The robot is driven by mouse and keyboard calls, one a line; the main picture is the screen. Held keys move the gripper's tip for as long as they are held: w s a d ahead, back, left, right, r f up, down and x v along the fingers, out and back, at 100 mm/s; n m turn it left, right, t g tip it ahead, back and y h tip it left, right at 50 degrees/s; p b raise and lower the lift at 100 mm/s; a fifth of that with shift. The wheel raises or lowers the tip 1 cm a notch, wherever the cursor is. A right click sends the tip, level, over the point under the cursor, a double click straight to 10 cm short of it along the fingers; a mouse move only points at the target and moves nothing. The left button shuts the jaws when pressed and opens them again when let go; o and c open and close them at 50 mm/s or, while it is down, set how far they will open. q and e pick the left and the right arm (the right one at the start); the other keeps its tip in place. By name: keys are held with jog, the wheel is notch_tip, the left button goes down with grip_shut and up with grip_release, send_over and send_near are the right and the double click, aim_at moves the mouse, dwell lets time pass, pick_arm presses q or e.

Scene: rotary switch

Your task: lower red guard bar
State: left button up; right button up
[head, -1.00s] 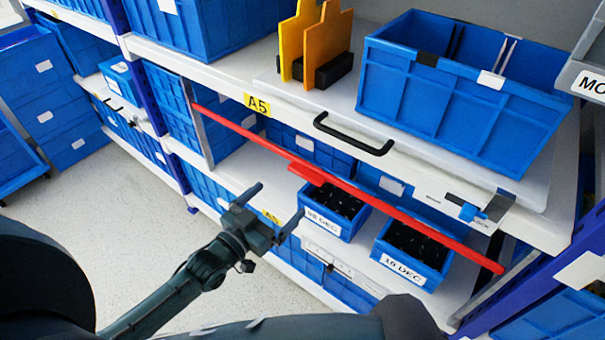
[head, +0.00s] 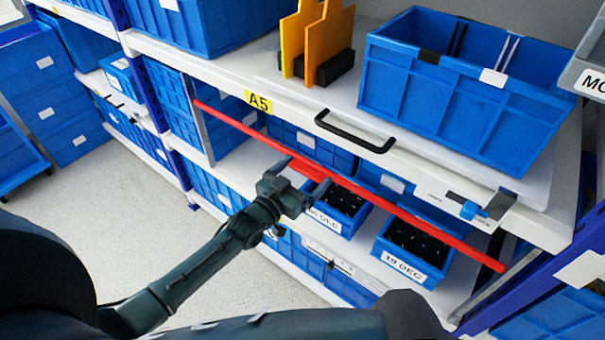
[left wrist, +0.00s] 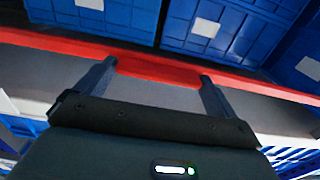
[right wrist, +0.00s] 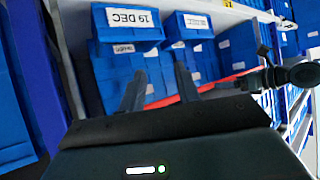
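The red guard bar (head: 395,208) runs slantwise across the front of the A5 shelf bay, from upper left to lower right, with a thicker grip section near its middle. My left gripper (head: 308,178) is at that thicker section; its fingers are spread apart. In the left wrist view the guard bar (left wrist: 160,68) crosses just beyond the open left fingertips (left wrist: 157,70), and I cannot tell whether they touch it. My right gripper (right wrist: 160,85) shows only in its wrist view, open and empty, with part of the guard bar (right wrist: 190,95) behind its fingers.
Small blue bins labelled DEC (head: 415,245) stand on the lower shelf behind the bar.

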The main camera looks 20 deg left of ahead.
pick_arm(q)
jog(key=c, duration=0.9)
notch_tip(320, 180, down, 21)
jog(key=b, duration=1.6)
jog(key=shift+r, duration=0.2)
jog(key=shift+c, duration=0.2)
pick_arm(e)
jog(key=f+t, duration=0.2)
jog(key=s+d+f+m+t, duration=0.1)
jog(key=shift+d+y, duration=0.1)
jog(key=shift+y, duration=0.2)
pick_arm(q)
jog(key=shift+s, duration=0.1)
jog(key=o, duration=1)
jog(key=shift+f, duration=0.1)
jog(key=shift+o, duration=0.5)
